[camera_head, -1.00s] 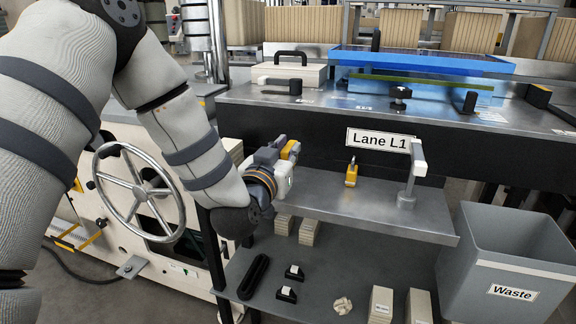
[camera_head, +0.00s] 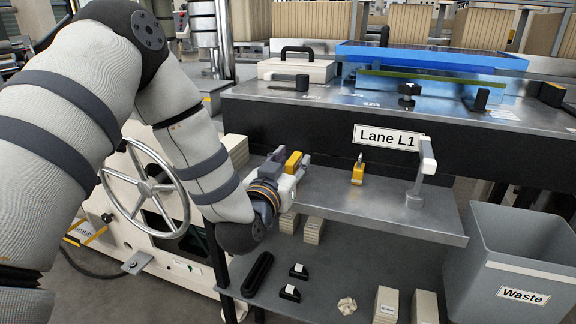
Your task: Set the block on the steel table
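My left gripper (camera_head: 291,163) reaches in from the left, over the left part of the lower steel shelf. A small yellow block (camera_head: 293,162) sits between its fingers, which appear closed on it. The steel table (camera_head: 310,105) has a grey metal top behind and above the gripper, with a dark front face carrying a "Lane L1" label (camera_head: 388,137). The lower steel shelf (camera_head: 335,205) juts out below that face. The block is in front of the dark face, apart from the table top. My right gripper is out of view.
A yellow padlock (camera_head: 357,172) and a grey post (camera_head: 418,180) stand on the lower shelf. A white case (camera_head: 297,70), a blue tray (camera_head: 430,57) and black knobs are on the table top. A grey waste bin (camera_head: 515,265) stands at right.

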